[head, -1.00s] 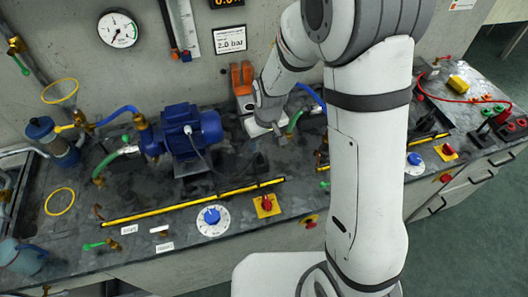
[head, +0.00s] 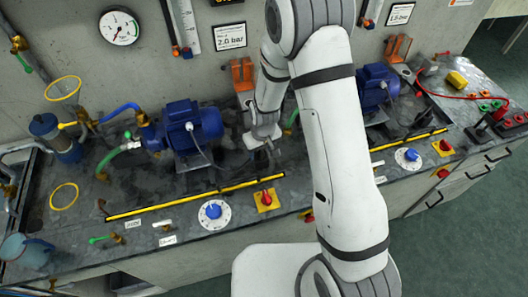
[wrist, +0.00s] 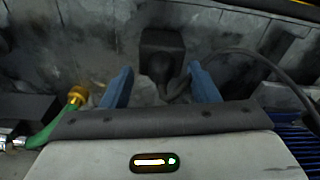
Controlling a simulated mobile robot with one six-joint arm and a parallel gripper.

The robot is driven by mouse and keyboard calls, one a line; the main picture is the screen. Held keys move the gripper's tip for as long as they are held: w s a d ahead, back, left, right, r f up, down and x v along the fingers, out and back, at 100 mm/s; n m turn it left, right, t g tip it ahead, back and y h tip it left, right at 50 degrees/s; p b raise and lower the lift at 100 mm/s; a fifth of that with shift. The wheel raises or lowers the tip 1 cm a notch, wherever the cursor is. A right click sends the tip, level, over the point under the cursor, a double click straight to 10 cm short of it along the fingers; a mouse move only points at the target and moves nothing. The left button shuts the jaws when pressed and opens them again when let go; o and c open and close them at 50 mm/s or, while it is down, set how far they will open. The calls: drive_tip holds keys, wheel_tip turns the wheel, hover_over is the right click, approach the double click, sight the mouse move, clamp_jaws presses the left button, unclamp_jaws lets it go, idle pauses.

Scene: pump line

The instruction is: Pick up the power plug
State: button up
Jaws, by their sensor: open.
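In the wrist view, a dark plug (wrist: 160,66) with a black cable (wrist: 232,52) shows between and beyond the two blue fingers of my gripper (wrist: 161,75). A dark square block (wrist: 163,43) is right behind the plug; I cannot tell whether the plug sits in it. The fingers are apart with nothing held between them. In the head view, my gripper (head: 268,143) points down over the bench, right of the blue pump motor (head: 192,127). The plug is not clear in that view.
The dark bench (head: 130,190) carries a second blue motor (head: 376,86) to the right. A yellow bar (head: 195,197) and a red knob on a yellow plate (head: 265,199) lie in front. In the wrist view, a green hose with a brass fitting (wrist: 76,96) is at left.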

drive_tip(key=shift+c, duration=0.5)
drive_tip(key=c, duration=1)
